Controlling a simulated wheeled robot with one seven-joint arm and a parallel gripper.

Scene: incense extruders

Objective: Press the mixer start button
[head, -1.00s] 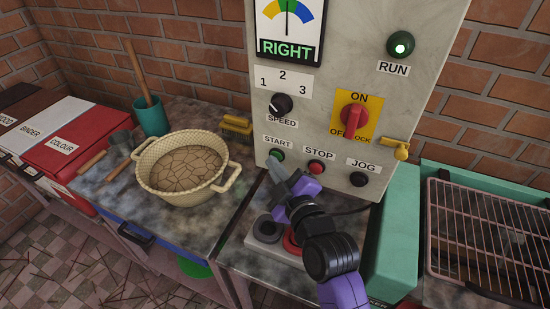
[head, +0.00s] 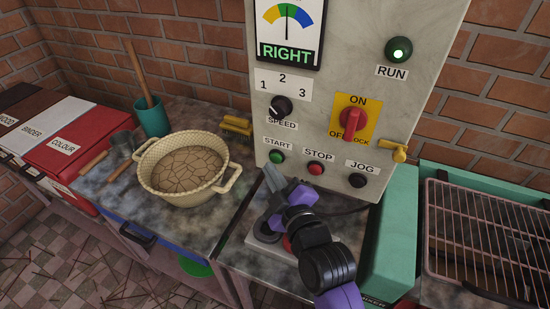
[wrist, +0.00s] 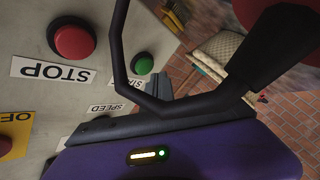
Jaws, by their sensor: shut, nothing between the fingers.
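The green start button (head: 277,157) sits under its START label on the grey control panel (head: 327,60). It also shows in the wrist view (wrist: 144,63), just beyond my fingertips. My gripper (head: 272,179) is shut and empty, a little below and in front of the start button, apart from it in the head view. In the wrist view the shut fingertips (wrist: 158,84) appear beside the button's lower right. The red stop button (head: 315,168) and black jog button (head: 358,180) are to the right.
The speed knob (head: 280,107) and yellow-backed red switch (head: 353,119) are above the buttons. A yellow lever (head: 393,151) sticks out at the panel's right edge. A wire rack (head: 488,235) lies at right.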

